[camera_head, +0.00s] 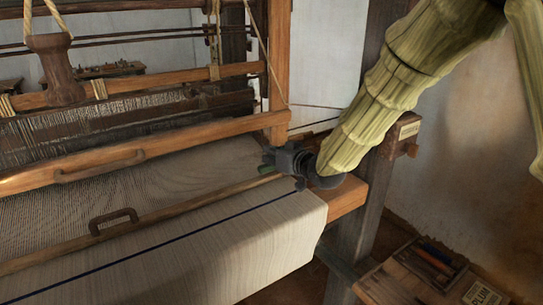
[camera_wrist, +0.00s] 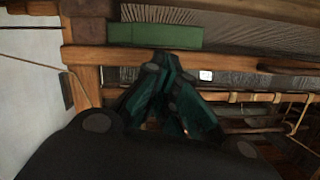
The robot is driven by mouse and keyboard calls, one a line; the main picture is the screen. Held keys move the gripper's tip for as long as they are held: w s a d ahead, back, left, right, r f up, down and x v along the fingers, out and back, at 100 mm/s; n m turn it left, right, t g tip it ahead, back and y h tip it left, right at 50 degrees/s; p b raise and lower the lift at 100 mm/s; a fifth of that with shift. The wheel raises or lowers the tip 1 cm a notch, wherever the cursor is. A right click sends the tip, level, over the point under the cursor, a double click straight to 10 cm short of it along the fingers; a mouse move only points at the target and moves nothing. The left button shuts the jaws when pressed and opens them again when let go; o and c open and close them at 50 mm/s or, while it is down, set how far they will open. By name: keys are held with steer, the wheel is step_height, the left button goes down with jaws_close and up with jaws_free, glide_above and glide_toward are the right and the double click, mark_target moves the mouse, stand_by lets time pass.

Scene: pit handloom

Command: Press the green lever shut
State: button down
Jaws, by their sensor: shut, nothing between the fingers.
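The green lever (camera_wrist: 155,35) is a flat green bar at the top of the wrist view, lying along a wooden beam. In the head view only a small green piece (camera_head: 267,169) shows, at the right end of the wooden bar over the cloth. My gripper (camera_head: 269,156) is dark, shut and empty, close beside that green piece. In the wrist view my fingertips (camera_wrist: 162,56) are together just below the lever's edge in the picture. I cannot tell whether they touch it, or how far the lever is tilted.
The pale woven cloth (camera_head: 250,235) with a dark stripe covers the front beam. A wooden loom post (camera_head: 279,60) and a crossbeam (camera_head: 150,150) with a handle stand close to my gripper. A wooden bench (camera_head: 400,280) with small items is at the lower right.

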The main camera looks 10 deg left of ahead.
steer(key=shift+s+a+f, duration=0.15)
steer(key=shift+a+f, duration=0.05)
stand_by(0.5)
steer(key=shift+r, duration=0.1)
